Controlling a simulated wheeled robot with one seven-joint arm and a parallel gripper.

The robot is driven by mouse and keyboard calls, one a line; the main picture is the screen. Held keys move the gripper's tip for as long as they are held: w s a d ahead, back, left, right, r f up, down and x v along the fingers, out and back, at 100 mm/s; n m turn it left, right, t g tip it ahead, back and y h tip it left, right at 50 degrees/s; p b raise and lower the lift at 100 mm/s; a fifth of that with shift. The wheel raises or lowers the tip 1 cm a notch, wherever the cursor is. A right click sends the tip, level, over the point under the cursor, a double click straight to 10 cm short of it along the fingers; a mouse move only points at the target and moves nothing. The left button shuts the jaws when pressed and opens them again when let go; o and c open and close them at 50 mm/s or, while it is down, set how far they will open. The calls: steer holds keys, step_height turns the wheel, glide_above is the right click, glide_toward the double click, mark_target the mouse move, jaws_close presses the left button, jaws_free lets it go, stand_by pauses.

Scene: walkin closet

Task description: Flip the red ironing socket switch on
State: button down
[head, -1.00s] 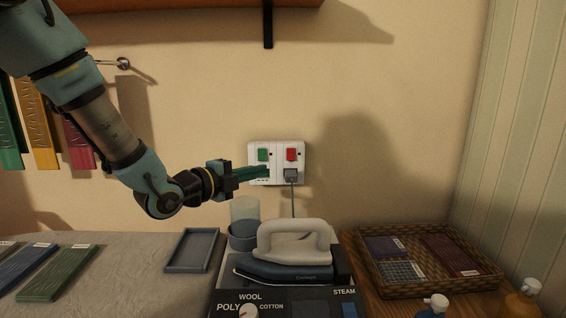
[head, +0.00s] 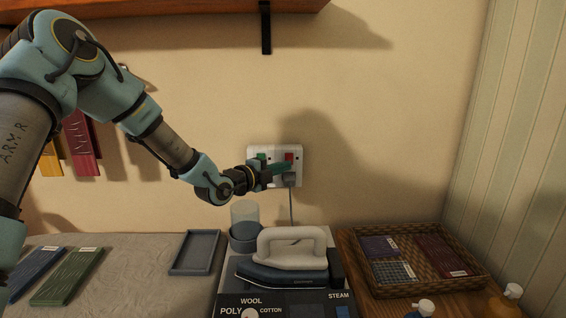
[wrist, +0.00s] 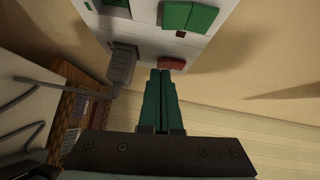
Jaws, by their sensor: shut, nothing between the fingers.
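The white double socket plate (head: 297,171) is on the wall above the iron. Its red switch (head: 289,156) is on the right, above a grey plug (head: 290,180), and its green switch (head: 261,157) is on the left, partly behind my gripper. My gripper (head: 288,168) is shut and empty, its green fingertips in front of the plate just below the red switch. In the wrist view the fingertips (wrist: 164,74) point at the red switch (wrist: 171,64) and appear very close to it; I cannot tell if they touch. The green switch (wrist: 189,16) shows at the top.
A white-handled iron (head: 290,258) stands below the socket, with the plug's cord hanging behind it. A clear container (head: 244,222) and a grey tray (head: 195,252) are to its left. A wicker basket (head: 472,287) is at right. A shelf (head: 200,8) overhangs above.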

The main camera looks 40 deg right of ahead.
steer(key=shift+w, duration=0.1)
stand_by(0.3)
steer(key=shift+w+d+f+b, duration=0.15)
steer(key=shift+f+b, duration=0.25)
steer(key=shift+b, duration=0.85)
steer(key=shift+m+b, duration=0.3)
steer(key=shift+b, duration=0.1)
steer(key=shift+r+p, duration=0.25)
steer(key=shift+p, duration=0.05)
steer(key=shift+f, duration=0.1)
